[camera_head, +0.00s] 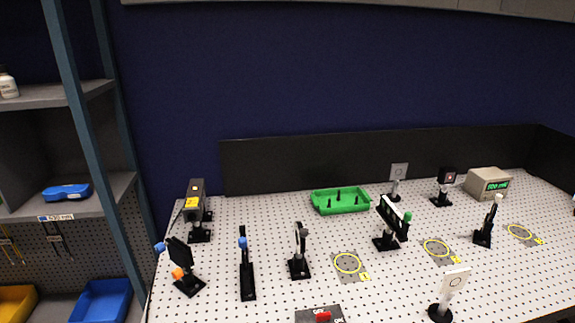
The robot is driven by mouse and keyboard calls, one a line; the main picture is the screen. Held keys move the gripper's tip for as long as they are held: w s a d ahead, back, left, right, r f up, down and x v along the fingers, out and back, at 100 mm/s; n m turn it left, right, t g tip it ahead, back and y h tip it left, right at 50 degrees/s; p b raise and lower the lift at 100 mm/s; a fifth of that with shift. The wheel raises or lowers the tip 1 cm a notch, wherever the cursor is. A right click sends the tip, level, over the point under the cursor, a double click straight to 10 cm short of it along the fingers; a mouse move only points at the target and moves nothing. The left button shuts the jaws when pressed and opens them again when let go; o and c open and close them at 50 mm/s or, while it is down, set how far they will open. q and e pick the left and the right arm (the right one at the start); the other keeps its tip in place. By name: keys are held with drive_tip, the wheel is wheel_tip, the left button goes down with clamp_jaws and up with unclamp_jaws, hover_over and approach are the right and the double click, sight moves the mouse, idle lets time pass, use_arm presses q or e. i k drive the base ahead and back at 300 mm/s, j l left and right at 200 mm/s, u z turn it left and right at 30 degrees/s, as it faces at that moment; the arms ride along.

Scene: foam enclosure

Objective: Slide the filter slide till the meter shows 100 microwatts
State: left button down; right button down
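The likely filter slide (391,214) is a dark slanted bar with a pale strip and a green knob at its right end. It stands on a black post base on the perforated table, right of centre. The meter (488,183) is a beige box at the back right with a lit green display. Its digits look like 500, but the unit is too small to read surely. Neither of my grippers is in view, and nothing is seen touching the slide.
Several post-mounted parts stand around the slide, including a white card (453,281) at the front. A green tray (341,200) lies behind it. A switch box (320,314) sits at the front edge. Yellow-ringed plates (348,263) lie flat. Shelves (100,206) stand left.

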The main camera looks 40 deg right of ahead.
sight(390, 210)
drive_tip(key=z, duration=2.05)
drive_tip(key=l+u, duration=0.1)
drive_tip(key=k+l, duration=0.05)
drive_tip(key=l, duration=0.05)
